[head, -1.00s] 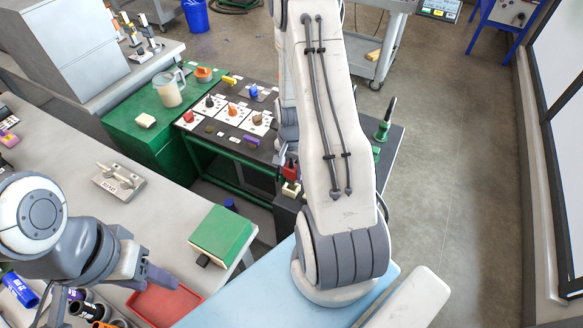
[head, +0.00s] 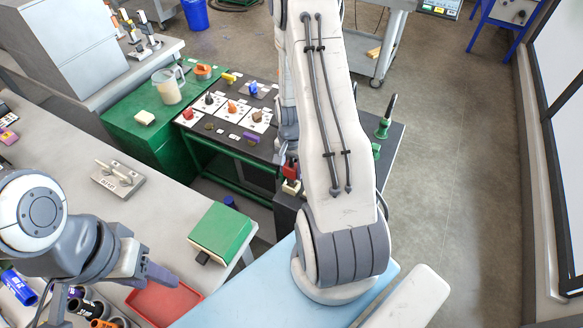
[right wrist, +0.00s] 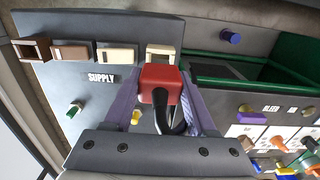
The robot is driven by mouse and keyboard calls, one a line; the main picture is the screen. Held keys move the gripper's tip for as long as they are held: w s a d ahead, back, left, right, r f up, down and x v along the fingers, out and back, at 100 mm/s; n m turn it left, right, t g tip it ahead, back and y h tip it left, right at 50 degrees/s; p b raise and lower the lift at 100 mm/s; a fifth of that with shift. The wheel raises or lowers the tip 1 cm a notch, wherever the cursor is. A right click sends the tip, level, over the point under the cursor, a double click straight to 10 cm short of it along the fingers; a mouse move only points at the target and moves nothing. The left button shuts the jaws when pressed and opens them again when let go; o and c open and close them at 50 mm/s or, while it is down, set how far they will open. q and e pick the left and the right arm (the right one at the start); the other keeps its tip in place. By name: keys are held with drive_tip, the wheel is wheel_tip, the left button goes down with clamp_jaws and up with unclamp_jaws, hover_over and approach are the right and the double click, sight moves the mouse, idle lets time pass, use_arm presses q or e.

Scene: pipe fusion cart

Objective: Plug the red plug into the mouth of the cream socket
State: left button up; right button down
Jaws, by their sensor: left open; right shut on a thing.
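The red plug (right wrist: 160,84) is between the purple fingers of my right gripper (right wrist: 160,92), which is shut on it. A black cable hangs from the plug's near side. The cream socket (right wrist: 164,49) is straight beyond the plug in the right wrist view, and the plug overlaps its lower part. Whether the plug touches or enters the mouth is hidden. In the head view the red plug (head: 290,170) shows just above the cream socket (head: 291,187), partly behind my right arm. My left gripper (head: 160,276) is open and empty over the red tray.
In the right wrist view, brown (right wrist: 32,48), tan (right wrist: 71,53) and pale (right wrist: 117,55) sockets stand left of the cream socket on the grey SUPPLY panel (right wrist: 100,78). A green-edged opening (right wrist: 240,83) lies right. A red tray (head: 165,302) and green box (head: 221,232) are near my left gripper.

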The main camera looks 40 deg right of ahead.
sight(291, 161)
drive_tip(key=shift+f+b, duration=1.55)
drive_tip(key=shift+f, duration=0.55)
drive_tip(key=shift+c, duration=0.6)
unclamp_jaws()
drive_tip(key=shift+r, duration=0.1)
wheel_tip(291, 161, up, 10)
drive_tip(key=shift+r+b, duration=0.15)
drive_tip(key=shift+b, duration=0.45)
